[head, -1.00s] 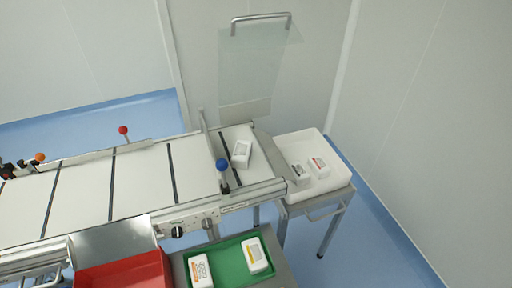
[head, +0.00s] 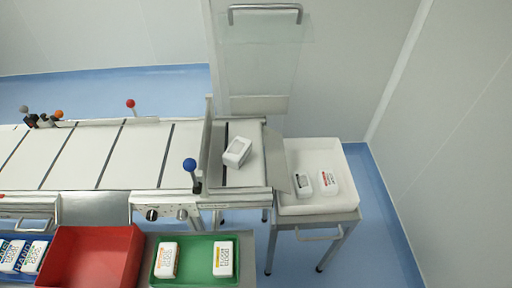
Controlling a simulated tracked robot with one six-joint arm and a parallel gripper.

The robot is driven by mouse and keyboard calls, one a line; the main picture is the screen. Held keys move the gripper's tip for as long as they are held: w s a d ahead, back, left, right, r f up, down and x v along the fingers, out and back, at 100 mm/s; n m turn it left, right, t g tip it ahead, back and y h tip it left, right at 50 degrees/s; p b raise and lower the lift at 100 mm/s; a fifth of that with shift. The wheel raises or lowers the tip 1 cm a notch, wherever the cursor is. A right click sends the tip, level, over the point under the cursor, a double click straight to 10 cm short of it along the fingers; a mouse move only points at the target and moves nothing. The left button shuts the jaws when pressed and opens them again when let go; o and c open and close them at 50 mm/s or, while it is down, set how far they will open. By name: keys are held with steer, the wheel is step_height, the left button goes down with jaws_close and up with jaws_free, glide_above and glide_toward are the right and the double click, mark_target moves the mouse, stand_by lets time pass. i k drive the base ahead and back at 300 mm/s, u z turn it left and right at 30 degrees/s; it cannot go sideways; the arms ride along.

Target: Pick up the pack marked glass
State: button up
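Several white packs with printed labels are in view, but the print is too small to tell which one is marked glass. One pack (head: 237,152) lies tilted on the conveyor's end section. A dark-labelled pack (head: 302,184) and a red-labelled pack (head: 328,181) lie in the white tray (head: 345,204) at the right. An orange-labelled pack (head: 166,260) and a yellow-labelled pack (head: 223,259) are in the green tray (head: 195,272). Blue-labelled packs (head: 35,256) sit in a blue bin at the lower left. My gripper is not in view.
The conveyor (head: 85,155) runs across the left, with a blue-knobbed lever (head: 190,165) at its near edge. A clear guard (head: 262,65) stands behind its end. A red bin (head: 92,255) looks empty. Blue floor is free at the right.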

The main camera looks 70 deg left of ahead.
mark_target(235, 156)
steer(key=z, duration=0.05)
steer(key=i, duration=1.15)
steer(key=u, duration=4.15)
